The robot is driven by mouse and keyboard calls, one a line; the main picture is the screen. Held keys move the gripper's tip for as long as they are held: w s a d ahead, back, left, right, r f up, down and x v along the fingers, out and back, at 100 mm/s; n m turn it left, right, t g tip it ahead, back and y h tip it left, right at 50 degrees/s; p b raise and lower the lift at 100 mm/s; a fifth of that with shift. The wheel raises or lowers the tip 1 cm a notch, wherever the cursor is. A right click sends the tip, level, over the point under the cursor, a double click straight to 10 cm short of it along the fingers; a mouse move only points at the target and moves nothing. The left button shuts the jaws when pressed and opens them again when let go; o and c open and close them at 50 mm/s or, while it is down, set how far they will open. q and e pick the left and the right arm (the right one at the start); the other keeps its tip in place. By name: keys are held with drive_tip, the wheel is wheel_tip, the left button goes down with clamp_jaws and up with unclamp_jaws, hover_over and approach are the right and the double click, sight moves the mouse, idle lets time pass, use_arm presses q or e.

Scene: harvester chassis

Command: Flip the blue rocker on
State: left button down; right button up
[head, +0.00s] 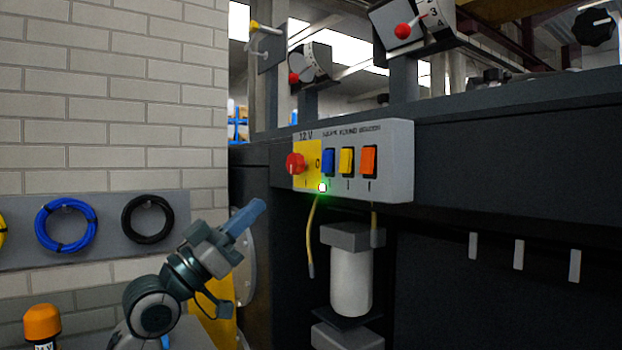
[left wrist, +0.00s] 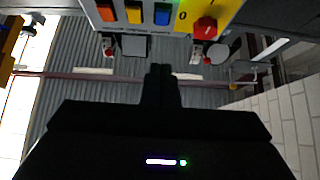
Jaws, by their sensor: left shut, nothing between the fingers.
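The blue rocker (head: 328,162) is on the grey switch box (head: 400,165), between the yellow panel with the red knob (head: 295,163) and a yellow rocker (head: 346,161). Its tilt is too small to tell. In the left wrist view the blue rocker (left wrist: 162,14) shows near the top edge, on the upside-down box. My left gripper (head: 258,208) is shut and empty, below and left of the box, apart from it. Its fingers (left wrist: 162,72) also show in the left wrist view. My right gripper is out of view.
An orange rocker (head: 369,160) sits at the right of the row. Yellow cables (head: 312,235) hang below the box beside a white cylinder (head: 351,282). Levers stand above on the dark chassis (head: 510,140). A brick wall (head: 110,100) with cable coils is at left.

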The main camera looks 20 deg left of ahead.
sight(325, 162)
use_arm(q)
drive_tip(key=p+x, duration=0.2)
drive_tip(key=x, duration=0.2)
drive_tip(key=f+p+x, duration=0.1)
drive_tip(key=p+x, duration=0.1)
drive_tip(key=x, duration=0.2)
drive_tip(key=w+p+x, duration=0.1)
drive_tip(key=p+x, duration=0.1)
drive_tip(key=x, duration=0.2)
drive_tip(key=shift+w+d+f+p, duration=0.2)
drive_tip(key=shift+d+p, duration=0.15)
drive_tip(key=shift+d, duration=0.15)
drive_tip(key=shift+w+d+f, duration=0.2)
drive_tip(key=shift+w+d, duration=0.05)
drive_tip(key=shift+w, duration=0.1)
